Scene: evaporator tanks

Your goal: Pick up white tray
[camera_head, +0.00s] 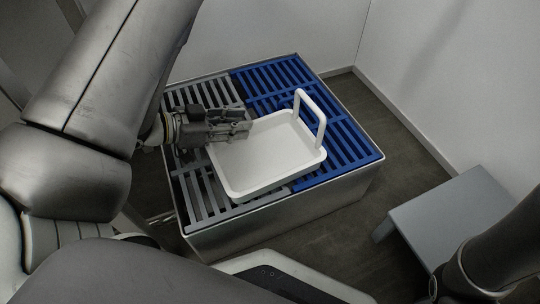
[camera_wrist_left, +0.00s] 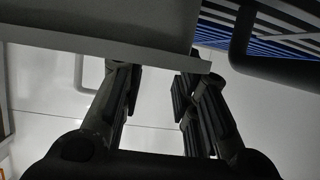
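The white tray (camera_head: 262,160) rests on the slatted top of a tank, across its grey and blue parts. Its upright white handle (camera_head: 310,114) stands at the right end. My left gripper (camera_head: 242,130) is at the tray's upper left side, its fingers overlapping the rim in the head view and hiding part of it. In the left wrist view the fingers (camera_wrist_left: 155,88) are spread apart with a gap between them. A pale panel with a straight edge, apparently the tray (camera_wrist_left: 100,38), crosses near the fingertips; I cannot tell if they touch it. My right gripper is out of view.
The tank (camera_head: 270,232) has grey slats (camera_head: 192,186) on the left and blue slats (camera_head: 350,148) on the right. A grey low table (camera_head: 450,215) stands at the lower right. White walls close in behind. Dark floor between tank and table is clear.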

